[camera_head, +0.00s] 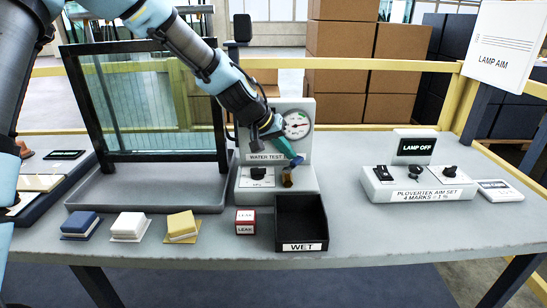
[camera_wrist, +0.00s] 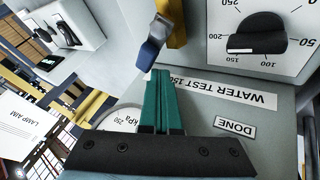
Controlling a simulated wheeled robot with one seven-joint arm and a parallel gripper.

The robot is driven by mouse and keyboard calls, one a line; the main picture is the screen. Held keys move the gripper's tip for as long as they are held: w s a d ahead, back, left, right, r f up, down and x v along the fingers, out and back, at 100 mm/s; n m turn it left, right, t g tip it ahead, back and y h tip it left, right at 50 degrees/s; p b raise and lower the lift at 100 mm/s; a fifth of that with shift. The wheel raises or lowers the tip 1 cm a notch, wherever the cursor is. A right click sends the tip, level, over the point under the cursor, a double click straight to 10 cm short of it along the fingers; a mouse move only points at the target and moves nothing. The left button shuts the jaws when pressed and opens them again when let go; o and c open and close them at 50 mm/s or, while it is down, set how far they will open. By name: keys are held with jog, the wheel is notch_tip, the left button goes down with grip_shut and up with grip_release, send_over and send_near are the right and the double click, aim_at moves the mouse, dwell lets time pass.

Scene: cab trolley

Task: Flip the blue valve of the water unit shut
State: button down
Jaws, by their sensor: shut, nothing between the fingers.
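The water unit (camera_head: 308,157) is a light grey panel on a base, labelled "WATER TEST", with a round gauge (camera_head: 297,124). Its blue valve lever (camera_wrist: 151,53) sits beside a brass fitting (camera_wrist: 176,23) in the wrist view. The brass fitting also shows low on the unit in the head view (camera_head: 287,179). My gripper (camera_wrist: 158,74) has teal fingers pressed together with nothing between them. Their tips are right at the end of the blue lever; I cannot tell whether they touch it. In the head view my gripper (camera_head: 293,157) reaches down in front of the panel and partly hides the valve.
A black dial knob (camera_wrist: 257,35) is on the unit's base beside the valve. A black "WET" bin (camera_head: 301,222) and a "LEAK" block (camera_head: 245,222) stand in front. A framed glass pane (camera_head: 150,110) is left; the lamp aim set (camera_head: 420,185) is right.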

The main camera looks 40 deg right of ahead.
jog(key=shift+s+d, duration=0.25)
jog(key=shift+s, duration=0.05)
dwell(0.5)
dwell(0.4)
jog(key=b+v, duration=0.2)
jog(key=v, duration=0.9)
jog(key=shift+f, duration=0.1)
